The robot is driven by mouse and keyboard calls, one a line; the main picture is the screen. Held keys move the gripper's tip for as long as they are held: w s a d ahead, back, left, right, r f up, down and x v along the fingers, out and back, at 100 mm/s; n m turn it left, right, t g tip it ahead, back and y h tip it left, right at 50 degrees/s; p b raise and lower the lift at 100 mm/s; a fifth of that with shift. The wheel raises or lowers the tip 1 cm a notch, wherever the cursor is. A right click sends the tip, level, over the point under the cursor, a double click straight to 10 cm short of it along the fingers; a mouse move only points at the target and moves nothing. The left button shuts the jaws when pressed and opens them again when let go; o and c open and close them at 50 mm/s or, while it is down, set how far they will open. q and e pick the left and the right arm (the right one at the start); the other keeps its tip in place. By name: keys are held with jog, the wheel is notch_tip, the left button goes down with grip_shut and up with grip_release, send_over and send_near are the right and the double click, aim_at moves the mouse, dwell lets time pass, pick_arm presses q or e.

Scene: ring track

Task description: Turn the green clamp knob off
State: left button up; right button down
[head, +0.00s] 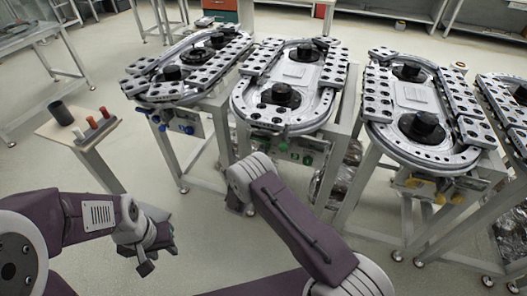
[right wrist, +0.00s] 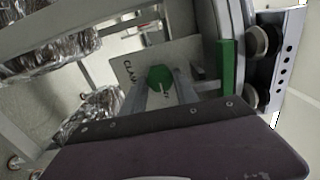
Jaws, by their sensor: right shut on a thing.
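In the right wrist view, the green clamp knob (right wrist: 160,76) sits on a light panel with partly visible lettering beside it. My right gripper (right wrist: 161,92) has its two grey fingers on either side of this knob and is shut on it. In the head view, the panel with green parts (head: 296,150) is under the front of the second ring track from the left. My right wrist and forearm hide part of it there, including the fingertips. My left gripper (head: 160,256) hangs at the lower left with its fingers apart, empty, away from any panel.
A green bar (right wrist: 227,66) stands to the right of the knob. Ring tracks on metal frames stand in a row, one (head: 424,125) to the right. A small stand (head: 77,130) with a dark cup and coloured pegs is at left. Floor between is clear.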

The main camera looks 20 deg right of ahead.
jog(key=shift+n, duration=0.3)
jog(key=c, duration=0.9)
grip_release()
jog(key=shift+c, duration=0.2)
jog(key=v, duration=0.9)
jog(key=shift+p, duration=0.35)
